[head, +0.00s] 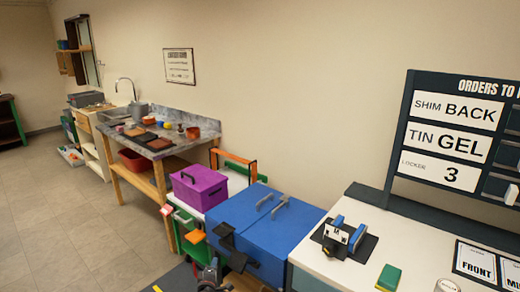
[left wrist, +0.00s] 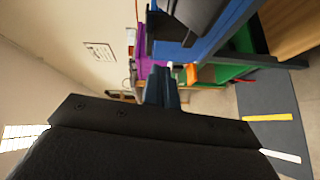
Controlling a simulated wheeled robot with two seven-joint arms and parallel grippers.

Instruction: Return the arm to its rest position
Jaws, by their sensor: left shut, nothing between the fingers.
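My left gripper (head: 210,278) shows at the bottom edge of the head view, low in front of the blue chest. Its fingers are together and hold nothing; they also show in the left wrist view (left wrist: 162,88). Much of the left arm is out of the head view. My right gripper is not in view.
A blue chest (head: 285,240) with grey handles and a purple box (head: 200,187) stand close by the left gripper. A white counter (head: 350,208) at right bears a black stand (head: 344,242) with blue parts and a green block (head: 389,278). An orders board (head: 450,130) rises behind. Open floor (head: 75,220) lies at left.

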